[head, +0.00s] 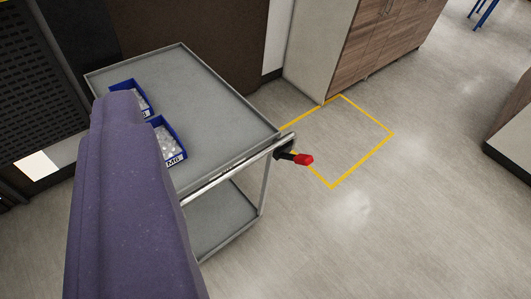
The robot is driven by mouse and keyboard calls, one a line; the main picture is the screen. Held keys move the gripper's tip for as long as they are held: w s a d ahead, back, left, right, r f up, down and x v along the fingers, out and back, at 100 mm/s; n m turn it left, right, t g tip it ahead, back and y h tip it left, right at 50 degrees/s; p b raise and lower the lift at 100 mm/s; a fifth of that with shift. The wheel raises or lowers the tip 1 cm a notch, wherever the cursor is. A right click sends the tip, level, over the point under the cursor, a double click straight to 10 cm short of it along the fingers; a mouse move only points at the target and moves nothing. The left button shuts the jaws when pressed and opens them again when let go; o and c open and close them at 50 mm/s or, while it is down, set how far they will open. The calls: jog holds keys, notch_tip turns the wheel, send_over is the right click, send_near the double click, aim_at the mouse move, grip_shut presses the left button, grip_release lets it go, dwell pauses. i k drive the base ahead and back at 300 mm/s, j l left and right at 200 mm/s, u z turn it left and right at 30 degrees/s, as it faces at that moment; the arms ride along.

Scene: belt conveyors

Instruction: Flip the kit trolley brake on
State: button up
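The kit trolley (213,94) is a grey two-shelf cart at the left and middle of the head view. A black lever with a red tip (304,159) sticks out from its near right corner, next to the handle rail, and looks like the brake. The lever points right, away from the trolley. A large purple part of my arm covers the trolley's near left side. My gripper does not show, and nothing is seen touching the lever.
Two blue bins with pale contents, one far (129,86) and one near (183,157), sit on the trolley top. A yellow floor outline (362,165) lies right of the trolley. Wooden cabinets (384,42) stand behind.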

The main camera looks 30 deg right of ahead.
aim_at(304, 159)
jog(key=i+l+z, duration=0.15)
jog(key=i+l, duration=0.7)
jog(key=i, duration=0.15)
